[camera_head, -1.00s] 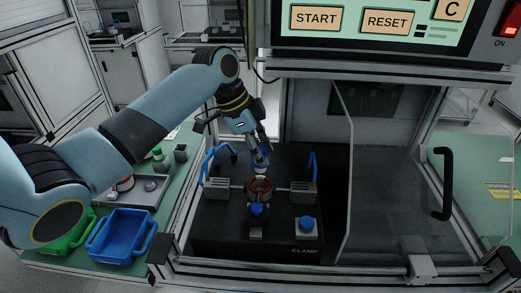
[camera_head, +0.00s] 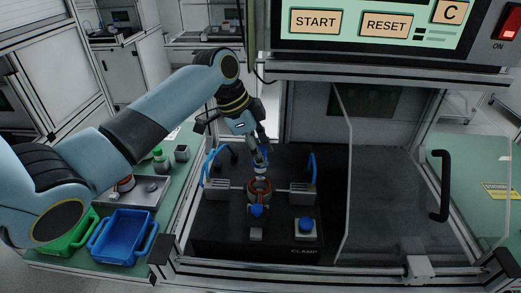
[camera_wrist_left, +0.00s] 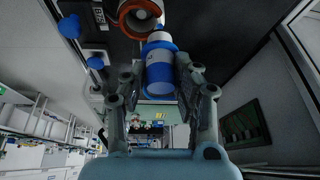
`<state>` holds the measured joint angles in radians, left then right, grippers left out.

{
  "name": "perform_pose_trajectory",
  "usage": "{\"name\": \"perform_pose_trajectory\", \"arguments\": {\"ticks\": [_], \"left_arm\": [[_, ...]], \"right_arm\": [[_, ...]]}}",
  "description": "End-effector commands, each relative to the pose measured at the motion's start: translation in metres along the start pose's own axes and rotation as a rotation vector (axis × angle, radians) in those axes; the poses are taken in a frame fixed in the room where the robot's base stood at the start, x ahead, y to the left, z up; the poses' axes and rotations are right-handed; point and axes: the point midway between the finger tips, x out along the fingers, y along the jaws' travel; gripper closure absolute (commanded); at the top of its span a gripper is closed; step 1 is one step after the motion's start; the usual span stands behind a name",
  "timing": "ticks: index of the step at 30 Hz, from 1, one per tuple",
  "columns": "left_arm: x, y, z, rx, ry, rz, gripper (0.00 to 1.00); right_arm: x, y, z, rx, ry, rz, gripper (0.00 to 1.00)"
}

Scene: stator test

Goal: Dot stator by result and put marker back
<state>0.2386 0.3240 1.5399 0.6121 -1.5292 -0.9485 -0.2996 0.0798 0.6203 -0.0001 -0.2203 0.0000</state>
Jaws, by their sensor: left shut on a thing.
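The stator (camera_head: 259,190), a copper-coloured ring, sits in the black test fixture between two grey clamp blocks. My left gripper (camera_head: 260,148) is just above and behind it, shut on a blue and white marker (camera_wrist_left: 160,68). The marker points down toward the stator in the head view. In the left wrist view the stator (camera_wrist_left: 138,20) is at the top, close to the marker's white tip end. I cannot tell whether the tip touches it. My right gripper is not in view.
The fixture (camera_head: 245,240) has blue lever handles (camera_head: 312,168) and a blue button (camera_head: 306,224). A clear door with a black handle (camera_head: 443,185) stands at the right. A START/RESET screen (camera_head: 370,22) hangs above. Blue (camera_head: 121,235) and green bins (camera_head: 72,235) and a tray are at left.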

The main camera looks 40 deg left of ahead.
Motion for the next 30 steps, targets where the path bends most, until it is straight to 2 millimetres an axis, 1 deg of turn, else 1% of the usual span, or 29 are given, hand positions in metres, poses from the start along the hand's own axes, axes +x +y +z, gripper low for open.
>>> {"name": "perform_pose_trajectory", "arguments": {"ticks": [1, 10, 12, 18, 30], "left_arm": [[-0.008, -0.001, -0.004, 0.000, 0.001, -0.001, 1.00], [-0.031, -0.002, -0.013, 0.000, 0.001, -0.001, 1.00], [-0.033, -0.002, -0.014, 0.001, 0.001, -0.002, 1.00], [-0.044, -0.002, -0.018, 0.001, 0.000, -0.001, 1.00], [-0.044, -0.002, -0.018, 0.000, 0.001, -0.001, 1.00]], "right_arm": [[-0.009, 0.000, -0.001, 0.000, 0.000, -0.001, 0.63], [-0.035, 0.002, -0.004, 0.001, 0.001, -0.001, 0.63], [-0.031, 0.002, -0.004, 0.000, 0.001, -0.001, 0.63], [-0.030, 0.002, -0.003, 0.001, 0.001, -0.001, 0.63], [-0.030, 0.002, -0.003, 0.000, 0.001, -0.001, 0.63]]}}
